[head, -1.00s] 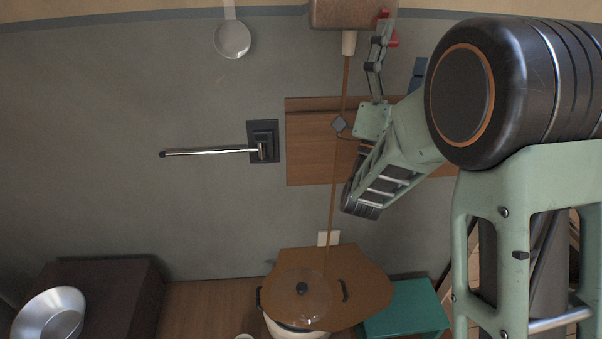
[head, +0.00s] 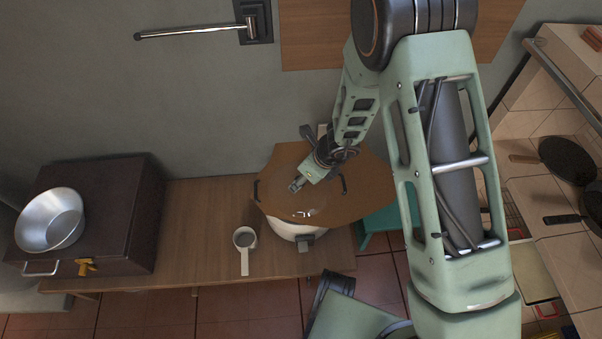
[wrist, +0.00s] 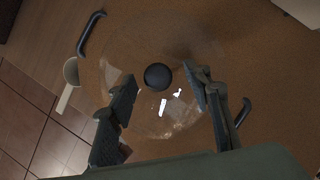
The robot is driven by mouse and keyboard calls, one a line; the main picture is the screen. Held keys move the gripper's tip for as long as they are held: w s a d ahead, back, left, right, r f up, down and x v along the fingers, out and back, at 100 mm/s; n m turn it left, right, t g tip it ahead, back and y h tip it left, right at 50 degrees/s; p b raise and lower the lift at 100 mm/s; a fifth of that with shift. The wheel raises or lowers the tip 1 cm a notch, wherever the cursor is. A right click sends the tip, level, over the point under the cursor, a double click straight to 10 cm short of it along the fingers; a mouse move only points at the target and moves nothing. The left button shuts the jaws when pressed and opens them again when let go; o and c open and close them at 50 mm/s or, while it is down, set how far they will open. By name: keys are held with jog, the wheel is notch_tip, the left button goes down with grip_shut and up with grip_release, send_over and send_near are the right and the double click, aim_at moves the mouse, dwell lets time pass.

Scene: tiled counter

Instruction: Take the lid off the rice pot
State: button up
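The rice pot (head: 290,231) is white-bodied and stands on the wooden table in the head view. Its clear round lid (head: 305,208) lies on top; in the wrist view the lid (wrist: 178,122) has a round black knob (wrist: 157,76). Dark side handles show on either side of it. My gripper (head: 295,186) is above the lid, pointing down at it. In the wrist view my gripper (wrist: 165,84) is open, with one finger on each side of the knob and gaps between. The height left above the knob is hard to tell. My gripper hides the knob in the head view.
A brown flat surface (head: 365,190) surrounds the lid. A white cup or ladle (head: 244,240) is left of the pot. A metal bowl (head: 50,220) sits on a dark box (head: 125,205) at left. Pans (head: 567,160) are at right. The table (head: 200,225) between box and cup is clear.

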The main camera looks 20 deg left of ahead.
aim_at(296, 177)
jog(key=shift+a, duration=0.1)
jog(key=shift+c, duration=0.5)
grip_shut()
jog(key=shift+r, duration=0.1)
jog(key=shift+r+p, duration=0.25)
jog(key=shift+p, duration=0.1)
notch_tip(296, 177, up, 3)
jog(key=shift+s+r+p, duration=0.1)
jog(key=shift+s+p, duration=0.05)
jog(key=shift+p, duration=0.7)
jog(key=s+d+r, duration=0.6)
jog(key=s+r, duration=0.3)
jog(key=s, duration=0.3)
jog(key=shift+d+b, duration=0.35)
jog(key=shift+b, duration=0.1)
